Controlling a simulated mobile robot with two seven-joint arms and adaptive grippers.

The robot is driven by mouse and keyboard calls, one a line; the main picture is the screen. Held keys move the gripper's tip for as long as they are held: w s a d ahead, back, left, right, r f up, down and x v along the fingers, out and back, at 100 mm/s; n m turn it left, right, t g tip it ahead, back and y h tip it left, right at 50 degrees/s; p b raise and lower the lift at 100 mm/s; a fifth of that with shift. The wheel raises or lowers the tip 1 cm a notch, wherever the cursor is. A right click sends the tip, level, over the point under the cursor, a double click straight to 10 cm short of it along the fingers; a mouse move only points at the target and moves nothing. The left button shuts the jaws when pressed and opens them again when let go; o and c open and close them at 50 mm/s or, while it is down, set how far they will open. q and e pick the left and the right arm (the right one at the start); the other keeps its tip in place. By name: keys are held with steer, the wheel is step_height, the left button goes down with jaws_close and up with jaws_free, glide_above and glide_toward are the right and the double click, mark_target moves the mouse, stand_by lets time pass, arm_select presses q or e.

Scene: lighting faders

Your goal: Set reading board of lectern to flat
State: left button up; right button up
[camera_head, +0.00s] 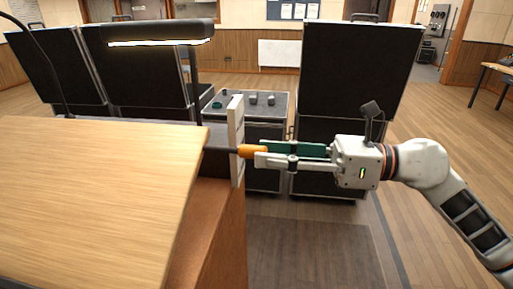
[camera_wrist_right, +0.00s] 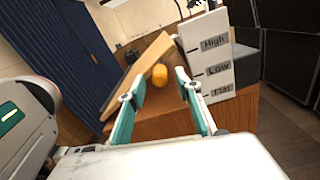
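The lectern's wooden reading board (camera_head: 95,190) fills the left of the head view and is tilted. An upright white scale plate (camera_head: 236,140) stands at the lectern's right side. In the right wrist view the plate (camera_wrist_right: 216,68) reads High, Low and Flat from top to bottom. An orange knob (camera_head: 250,151) sticks out beside it, and also shows in the wrist view (camera_wrist_right: 159,74). I cannot tell which mark it is level with. My right gripper (camera_head: 264,154) points left at the knob. Its fingers (camera_wrist_right: 162,92) are apart, with the knob ahead between their tips. My left gripper is out of view.
A black lamp (camera_head: 160,32) reaches over the board. Black cases (camera_head: 357,70) stand behind the lectern, with a grey control box (camera_head: 262,106) between them. The wooden floor (camera_head: 420,225) to the right is clear.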

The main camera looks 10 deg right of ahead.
steer(key=shift+x, duration=1.15)
steer(key=shift+w+a+p, duration=0.25)
steer(key=shift+a+p, duration=0.05)
steer(key=shift+a, duration=0.15)
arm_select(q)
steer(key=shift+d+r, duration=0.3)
